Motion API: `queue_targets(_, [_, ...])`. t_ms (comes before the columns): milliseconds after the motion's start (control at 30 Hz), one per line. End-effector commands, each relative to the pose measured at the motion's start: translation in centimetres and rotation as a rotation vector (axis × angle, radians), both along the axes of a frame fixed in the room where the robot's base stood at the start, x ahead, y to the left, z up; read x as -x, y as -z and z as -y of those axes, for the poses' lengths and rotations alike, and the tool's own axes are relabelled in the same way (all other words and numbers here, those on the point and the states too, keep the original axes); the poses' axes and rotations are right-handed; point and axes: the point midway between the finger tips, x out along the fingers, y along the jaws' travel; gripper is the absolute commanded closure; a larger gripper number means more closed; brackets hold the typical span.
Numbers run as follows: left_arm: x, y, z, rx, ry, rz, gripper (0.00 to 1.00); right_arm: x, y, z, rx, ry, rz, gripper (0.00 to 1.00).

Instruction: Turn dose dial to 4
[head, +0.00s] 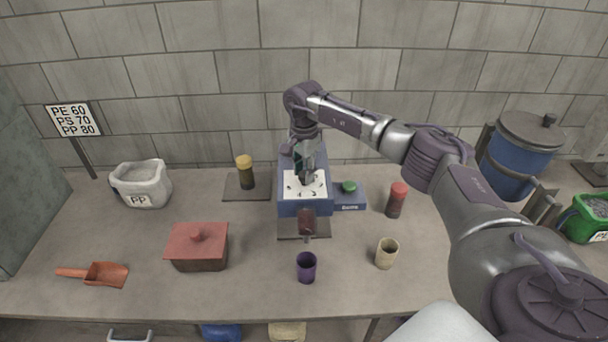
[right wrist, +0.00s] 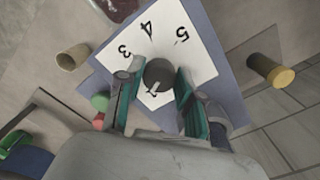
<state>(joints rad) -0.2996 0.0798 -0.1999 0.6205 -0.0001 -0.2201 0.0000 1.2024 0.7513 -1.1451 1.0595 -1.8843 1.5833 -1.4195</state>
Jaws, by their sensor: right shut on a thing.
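The dose dial is a dark round knob (right wrist: 158,73) on a white plate (right wrist: 192,42) with the digits 3, 4 and 5 showing in the right wrist view. Another digit by the knob is partly covered. The plate is on top of a blue machine (head: 290,209). My right gripper (right wrist: 156,92) comes down from above, with a finger on each side of the knob, shut on it. A small pale mark shows on the knob's near side, away from the 4; its exact reading is unclear. In the head view my right gripper (head: 306,176) hides the knob. My left gripper is out of view.
A green button (head: 349,186) is right of the machine, with a red-topped shaker (head: 397,199) beyond. A purple cup (head: 306,267) and beige cup (head: 386,253) stand in front. A yellow-lidded jar (head: 245,171) and red lidded box (head: 197,247) are left.

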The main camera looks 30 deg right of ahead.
Motion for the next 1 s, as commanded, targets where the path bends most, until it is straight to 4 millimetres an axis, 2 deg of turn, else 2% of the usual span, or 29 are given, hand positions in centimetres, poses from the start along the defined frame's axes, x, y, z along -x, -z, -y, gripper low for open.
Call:
queue_targets(33, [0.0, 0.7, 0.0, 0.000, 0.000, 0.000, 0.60, -0.1, 0.2, 0.1, 0.001, 0.042, 0.003, 0.98])
queue_targets(300, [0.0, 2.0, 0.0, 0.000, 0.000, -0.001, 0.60, -0.1, 0.1, 0.1, 0.000, 0.301, 0.003, 0.98])
queue_targets(1000, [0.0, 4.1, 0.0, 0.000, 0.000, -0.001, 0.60, -0.3, 0.0, 0.2, -0.001, 0.966, 0.003, 0.98])
